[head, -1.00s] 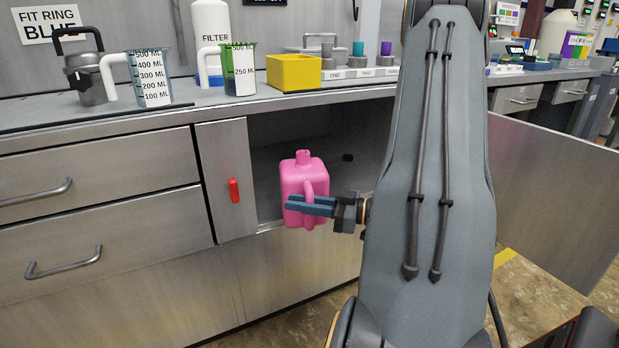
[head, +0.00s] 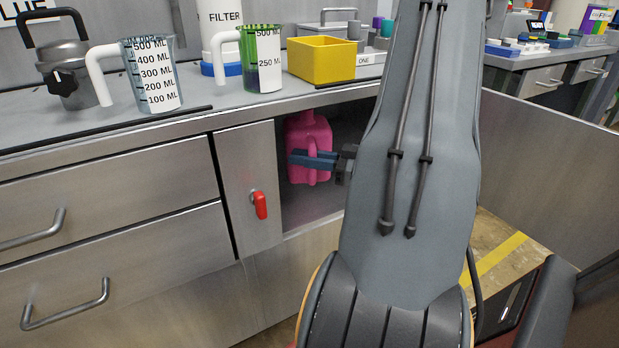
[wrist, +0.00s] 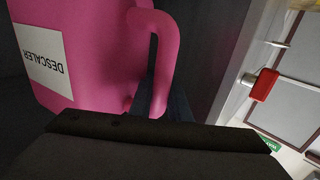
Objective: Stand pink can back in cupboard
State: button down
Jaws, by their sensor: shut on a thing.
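The pink can (head: 306,133) is inside the open cupboard (head: 312,207), upright, just behind the left front panel. Its top is partly hidden by the counter edge. My gripper (head: 312,160) is shut on the can's handle, reaching in from the right. In the wrist view the can (wrist: 95,45) shows a white label reading DESCALER, upside down, and its handle at the jaws. Whether the can's base touches the cupboard floor I cannot tell.
A red latch (head: 260,204) sits on the panel left of the opening. The open cupboard door (head: 550,160) stands at the right. On the counter above are a yellow box (head: 320,62), a green jug (head: 262,70) and a clear jug (head: 153,85). The cupboard floor in front is bare.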

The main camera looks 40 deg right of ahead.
aim_at(315, 183)
jog(key=f+b, duration=0.1)
jog(key=f, duration=0.6)
jog(key=shift+s+d+f+b, duration=0.15)
jog(key=shift+d+f+b, duration=0.05)
jog(key=shift+f+b, duration=0.2)
jog(key=c, duration=1.7)
grip_release()
jog(key=shift+o, duration=0.2)
jog(key=shift+r, duration=0.1)
jog(key=p+v, duration=0.2)
jog(key=v, duration=1)
